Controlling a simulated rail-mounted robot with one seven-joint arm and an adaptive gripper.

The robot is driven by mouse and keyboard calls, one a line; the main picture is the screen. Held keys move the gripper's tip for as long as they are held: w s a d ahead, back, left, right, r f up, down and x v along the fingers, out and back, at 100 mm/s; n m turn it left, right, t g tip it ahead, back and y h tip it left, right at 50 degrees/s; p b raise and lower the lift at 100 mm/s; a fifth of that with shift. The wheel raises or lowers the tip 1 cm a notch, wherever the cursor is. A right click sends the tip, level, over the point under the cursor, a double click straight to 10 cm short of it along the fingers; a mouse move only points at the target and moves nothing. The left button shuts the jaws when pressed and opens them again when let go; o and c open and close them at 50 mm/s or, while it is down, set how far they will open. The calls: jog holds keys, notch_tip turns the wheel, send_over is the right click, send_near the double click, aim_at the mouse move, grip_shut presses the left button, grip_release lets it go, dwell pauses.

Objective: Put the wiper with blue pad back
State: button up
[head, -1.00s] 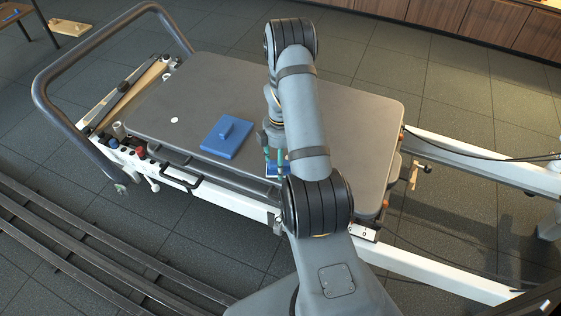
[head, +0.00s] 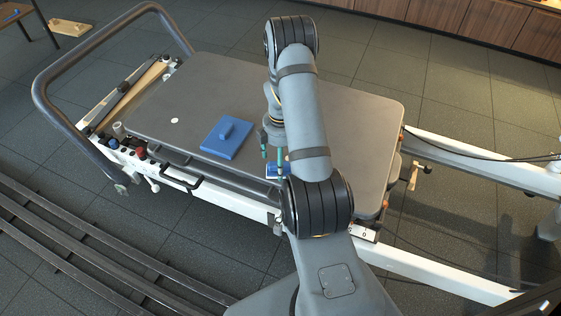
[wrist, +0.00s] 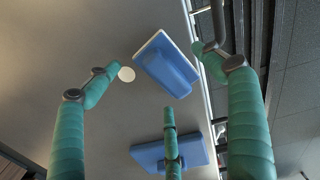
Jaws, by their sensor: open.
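One blue wiper (head: 227,138) with a raised block handle lies on the grey carriage top, left of my gripper. In the wrist view it is the upper wiper (wrist: 165,66), with a pale edge along one side. A second blue wiper (head: 273,170) lies near the carriage's front edge, partly hidden by my arm. In the wrist view it is the lower wiper (wrist: 198,151), partly behind a finger. I cannot tell the pad colours for sure. My gripper (head: 272,160) has green fingers, spread open and empty above the carriage; it also shows in the wrist view (wrist: 157,78).
The grey carriage (head: 340,105) has a white disc (head: 175,120) on it and clear room at the back. A dark bar frame (head: 100,40) rises at the left end. A white rail (head: 225,203) runs along the front. Dark floor tracks (head: 80,245) lie at the lower left.

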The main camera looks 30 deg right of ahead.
notch_tip(320, 180, up, 11)
jog(key=p, duration=0.1)
jog(key=shift+p, duration=0.4)
